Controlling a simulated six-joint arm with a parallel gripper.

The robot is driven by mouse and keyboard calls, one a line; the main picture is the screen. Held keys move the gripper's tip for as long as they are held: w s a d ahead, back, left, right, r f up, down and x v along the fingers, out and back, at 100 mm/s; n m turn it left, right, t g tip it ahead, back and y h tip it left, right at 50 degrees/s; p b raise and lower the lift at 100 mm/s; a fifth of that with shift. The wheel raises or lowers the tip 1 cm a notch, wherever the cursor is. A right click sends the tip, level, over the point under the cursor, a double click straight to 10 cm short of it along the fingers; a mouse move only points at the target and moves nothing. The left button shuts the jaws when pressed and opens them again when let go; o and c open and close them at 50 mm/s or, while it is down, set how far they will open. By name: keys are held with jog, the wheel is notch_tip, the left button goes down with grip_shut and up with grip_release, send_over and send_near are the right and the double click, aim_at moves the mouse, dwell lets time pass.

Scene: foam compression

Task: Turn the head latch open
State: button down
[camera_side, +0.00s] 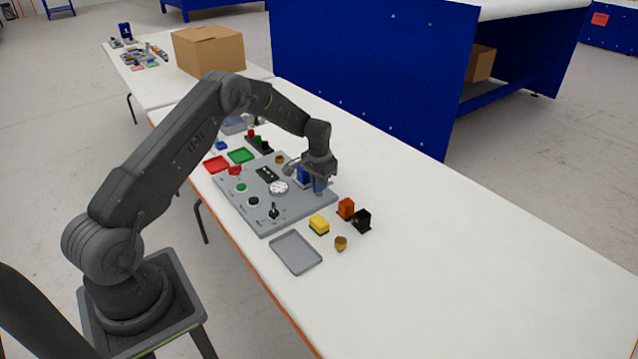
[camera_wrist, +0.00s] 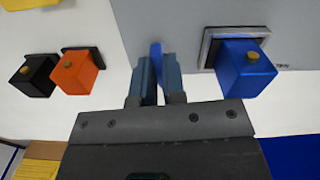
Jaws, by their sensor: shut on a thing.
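My gripper (camera_wrist: 155,75) is shut on a narrow blue upright piece (camera_wrist: 156,57), which looks like the head latch. The piece stands between the two fingers at the edge of the grey panel (camera_wrist: 190,22). Its lower part and pivot are hidden, so I cannot tell how far it is turned. To its right in the wrist view, a blue block (camera_wrist: 246,72) with a brass knob sits at a grey frame on the panel. In the side view my gripper (camera_side: 314,184) is low at the panel's right corner and partly hides the blue parts.
An orange block (camera_side: 346,208) and a black block (camera_side: 362,220) stand close to the panel. A yellow block (camera_side: 319,225), a brass piece (camera_side: 341,243) and a grey tray (camera_side: 295,252) lie nearby. Red (camera_side: 217,164) and green (camera_side: 241,155) trays are behind. The white table's right side is clear.

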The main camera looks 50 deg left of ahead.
jog(key=shift+m, duration=0.6)
jog(key=c, duration=1.2)
grip_release()
notch_tip(320, 180, up, 14)
